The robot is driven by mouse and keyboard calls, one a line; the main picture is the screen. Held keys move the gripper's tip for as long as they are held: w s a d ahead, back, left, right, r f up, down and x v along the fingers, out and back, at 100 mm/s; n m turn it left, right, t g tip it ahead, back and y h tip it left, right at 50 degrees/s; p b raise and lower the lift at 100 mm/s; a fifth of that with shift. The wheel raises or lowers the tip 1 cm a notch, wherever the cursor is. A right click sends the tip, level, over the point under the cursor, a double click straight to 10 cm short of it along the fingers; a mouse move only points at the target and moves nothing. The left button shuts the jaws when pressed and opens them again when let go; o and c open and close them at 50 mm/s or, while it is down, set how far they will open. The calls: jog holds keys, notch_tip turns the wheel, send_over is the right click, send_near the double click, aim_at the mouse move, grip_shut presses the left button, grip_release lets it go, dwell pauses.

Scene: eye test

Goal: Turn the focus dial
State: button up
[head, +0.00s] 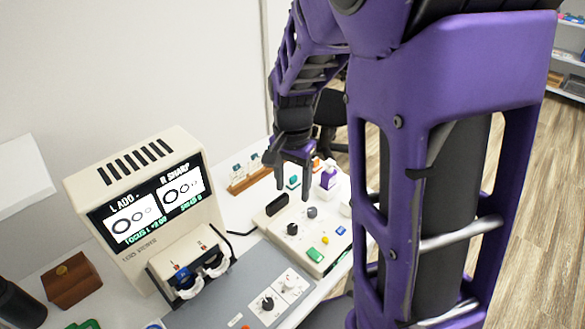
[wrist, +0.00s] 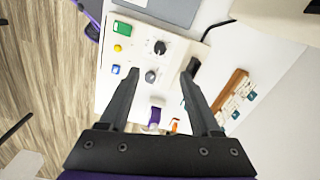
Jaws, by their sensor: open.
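Two dark dials stand on a cream control box (head: 328,240): a nearer one (head: 292,229) and a farther one (head: 312,212). In the wrist view they are the upper dial (wrist: 160,47) and the lower dial (wrist: 151,76). Another dark dial (head: 268,303) sits on a white plate on the grey panel. Labels are too small to tell which is the focus dial. My gripper (head: 292,187) is open and empty, pointing down above the box's far part. In the wrist view the lower dial shows between my fingertips (wrist: 160,73), apart from both.
A cream viewer (head: 80,190) with a lit two-part screen (head: 155,205) stands at left. The box also bears a green button (head: 315,254), a yellow button (head: 325,240), a dark slotted block (head: 277,205) and a purple-and-white piece (head: 328,178). A wooden rack (wrist: 230,95) lies beside it.

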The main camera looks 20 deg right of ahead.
jog(key=shift+r, duration=2.1)
